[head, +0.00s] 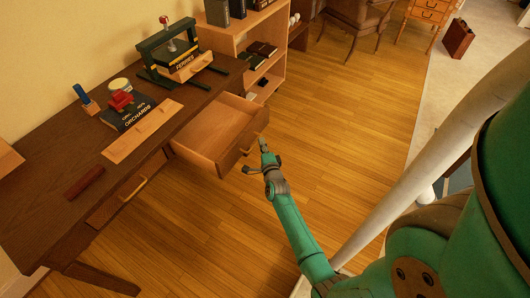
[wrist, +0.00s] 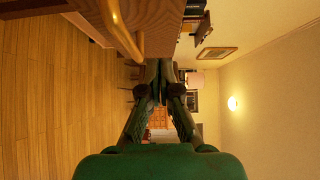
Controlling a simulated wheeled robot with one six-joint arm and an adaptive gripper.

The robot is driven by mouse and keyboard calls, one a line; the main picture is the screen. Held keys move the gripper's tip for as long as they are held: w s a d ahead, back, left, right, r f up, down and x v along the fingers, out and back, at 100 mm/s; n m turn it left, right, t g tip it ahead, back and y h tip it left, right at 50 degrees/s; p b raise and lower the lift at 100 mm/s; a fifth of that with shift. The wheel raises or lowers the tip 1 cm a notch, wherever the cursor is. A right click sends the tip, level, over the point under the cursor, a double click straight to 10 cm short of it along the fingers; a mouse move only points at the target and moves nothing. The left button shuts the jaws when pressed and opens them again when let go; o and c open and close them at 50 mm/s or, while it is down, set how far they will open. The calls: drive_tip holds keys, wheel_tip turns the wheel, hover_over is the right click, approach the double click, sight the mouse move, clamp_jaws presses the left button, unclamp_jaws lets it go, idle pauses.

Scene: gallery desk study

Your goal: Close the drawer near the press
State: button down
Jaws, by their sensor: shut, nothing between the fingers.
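The drawer (head: 236,162) near the press is pulled out from the dark desk, and its inside looks empty. Its brass handle (head: 249,149) is on the front panel. The press (head: 165,45), a dark green frame with a "FERRIES" label, stands on the desk above and behind the drawer. My gripper (head: 264,146) is shut and empty, just right of the drawer front near the handle. Whether it touches is unclear. In the wrist view my fingers (wrist: 160,78) are together, with a brass handle (wrist: 121,30) and wooden panel close by at upper left.
A second desk drawer (head: 122,190) at the left looks shut. The desk top (head: 60,200) holds books, a red stamp and a blue item. A wooden shelf (head: 258,45) stands beyond the press. The wooden floor (head: 340,130) to the right is clear.

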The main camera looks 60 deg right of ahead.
sight(251, 131)
drive_tip(key=shift+w+d, duration=0.2)
drive_tip(key=shift+w, duration=1.05)
drive_tip(key=shift+w+d, duration=0.15)
drive_tip(key=shift+w, duration=1.05)
